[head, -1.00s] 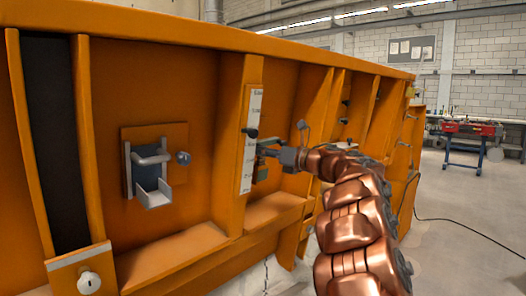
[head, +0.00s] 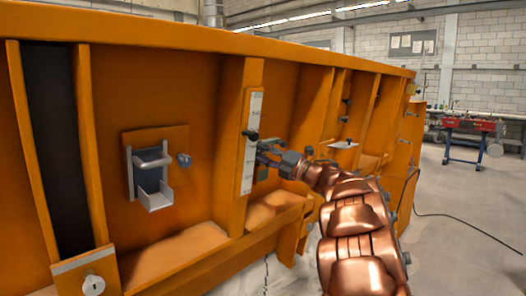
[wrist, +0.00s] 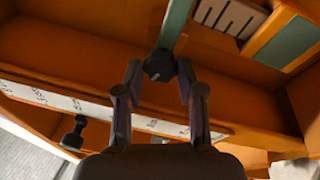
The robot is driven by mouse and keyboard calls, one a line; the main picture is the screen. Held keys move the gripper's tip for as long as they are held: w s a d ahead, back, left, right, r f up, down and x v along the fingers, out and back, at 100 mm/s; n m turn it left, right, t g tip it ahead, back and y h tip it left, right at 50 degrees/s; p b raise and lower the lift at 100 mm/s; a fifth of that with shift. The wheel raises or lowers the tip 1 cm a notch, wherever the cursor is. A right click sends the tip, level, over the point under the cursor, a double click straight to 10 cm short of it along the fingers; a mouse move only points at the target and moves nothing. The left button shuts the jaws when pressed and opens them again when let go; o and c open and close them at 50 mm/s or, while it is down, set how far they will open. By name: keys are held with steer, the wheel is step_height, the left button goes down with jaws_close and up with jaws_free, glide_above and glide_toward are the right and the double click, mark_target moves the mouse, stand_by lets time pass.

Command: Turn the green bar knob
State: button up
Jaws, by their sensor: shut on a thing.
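The green bar knob (wrist: 175,24) shows in the wrist view as a flat green bar with a dark rounded end (wrist: 159,65). My gripper (wrist: 160,72) has one finger on each side of that dark end and is shut on it. In the head view my gripper (head: 266,153) is at the orange post beside the white scale strip. The knob is mostly hidden there behind my fingers.
The white scale strip (head: 251,115) has a black knob (head: 250,135) close to my fingers; this black knob also shows in the wrist view (wrist: 74,133). Orange ribs (head: 312,110) stand right of my gripper. A grey bracket (head: 152,178) is at left.

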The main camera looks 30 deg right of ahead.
steer(key=m+p, duration=0.1)
steer(key=m, duration=0.2)
steer(key=shift+t, duration=0.3)
steer(key=m+t+h+p, duration=0.1)
steer(key=m+p, duration=0.1)
steer(key=m, duration=0.3)
steer(key=shift+a, duration=0.1)
steer(key=m+t+h+p, duration=0.1)
steer(key=m+p, duration=0.1)
steer(key=m, duration=0.3)
steer(key=shift+f, duration=0.15)
steer(key=shift+m+h+p, duration=0.3)
steer(key=shift+m+p, duration=0.05)
steer(key=shift+m, duration=0.05)
steer(key=shift+f, duration=0.15)
steer(key=o, duration=0.9)
steer(key=shift+o, duration=1.1)
steer(key=shift+r, duration=0.2)
